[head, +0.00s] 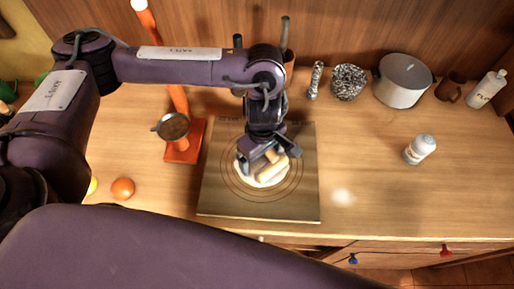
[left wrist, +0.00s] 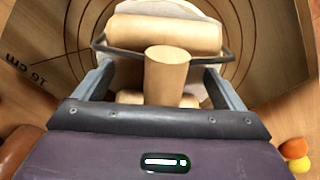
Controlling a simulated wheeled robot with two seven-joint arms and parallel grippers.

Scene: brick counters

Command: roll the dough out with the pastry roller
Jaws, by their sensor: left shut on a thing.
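The pastry roller (head: 271,172) is pale wood, with a barrel lying across the dough (head: 247,172). In the left wrist view its wide barrel (left wrist: 165,33) crosses the picture and its handle (left wrist: 167,76) stands between my fingers. The dough is a pale, flat disc on the marked pastry board (head: 225,202); its edge also shows in the left wrist view (left wrist: 188,8). My left gripper (head: 268,153) is over the dough, shut on the roller, and hides part of both. Whether the barrel presses on the dough is hard to tell. My right gripper is not in view.
An orange stand (head: 183,152) with a round pan-like part is left of the board, with an orange fruit (head: 122,189) nearby. A pot (head: 403,80), a mug (head: 449,87) and bottles (head: 419,149) stand to the right.

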